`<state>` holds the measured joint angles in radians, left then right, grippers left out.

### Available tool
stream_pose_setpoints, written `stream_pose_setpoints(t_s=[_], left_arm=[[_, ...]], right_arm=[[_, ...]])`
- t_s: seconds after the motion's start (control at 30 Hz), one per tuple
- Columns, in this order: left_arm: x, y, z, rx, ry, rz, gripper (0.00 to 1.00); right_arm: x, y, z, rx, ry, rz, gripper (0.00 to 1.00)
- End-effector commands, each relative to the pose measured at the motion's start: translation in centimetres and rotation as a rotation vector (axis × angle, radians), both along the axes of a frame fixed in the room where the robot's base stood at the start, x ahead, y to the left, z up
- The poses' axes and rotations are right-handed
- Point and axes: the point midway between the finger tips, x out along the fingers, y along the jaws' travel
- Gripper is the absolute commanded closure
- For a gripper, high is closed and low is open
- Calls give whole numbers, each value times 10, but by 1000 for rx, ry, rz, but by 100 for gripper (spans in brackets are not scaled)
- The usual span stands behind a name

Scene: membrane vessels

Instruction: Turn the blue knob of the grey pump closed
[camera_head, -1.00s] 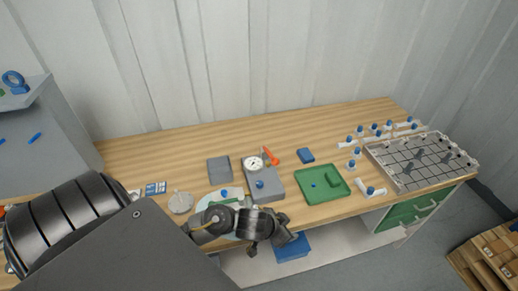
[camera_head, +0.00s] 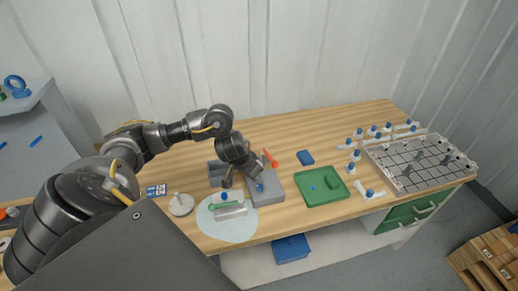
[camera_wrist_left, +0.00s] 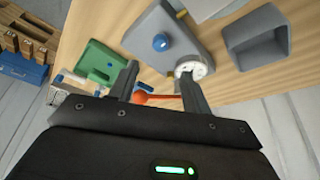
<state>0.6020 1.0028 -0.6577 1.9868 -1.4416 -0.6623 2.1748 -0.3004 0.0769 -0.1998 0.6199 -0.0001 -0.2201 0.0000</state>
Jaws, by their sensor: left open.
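The grey pump (camera_head: 266,193) is a flat grey box on the wooden table, with the blue knob (camera_head: 260,188) on its top. In the left wrist view the grey pump (camera_wrist_left: 182,42) shows its round blue knob (camera_wrist_left: 161,42) and a white gauge (camera_wrist_left: 194,69), partly behind a finger. My left gripper (camera_head: 246,181) is over the pump's left side, close to the knob. In the left wrist view my left gripper (camera_wrist_left: 158,76) is open with its fingers apart, and the knob lies beyond the fingertips, clear of them. My right gripper is not in view.
An orange-handled tool (camera_head: 270,158) lies behind the pump. A grey open bin (camera_wrist_left: 256,38) stands beside the pump. A pale round mat (camera_head: 228,229) lies in front.

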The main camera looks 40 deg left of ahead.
Motion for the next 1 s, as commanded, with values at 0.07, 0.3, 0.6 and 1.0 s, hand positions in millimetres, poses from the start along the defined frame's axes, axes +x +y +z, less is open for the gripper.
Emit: stream_pose_setpoints(t_s=[0.07,0.3,0.6,1.0], left_arm=[[3,-2,-13,-4,5,3,51],[20,-1,-55,-2,4,2,51],[36,-1,-89,-1,2,0,51],[38,-1,-94,-1,0,-1,54]], right_arm=[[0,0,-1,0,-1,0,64],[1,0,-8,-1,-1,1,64],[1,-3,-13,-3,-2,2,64],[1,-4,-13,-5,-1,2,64]])
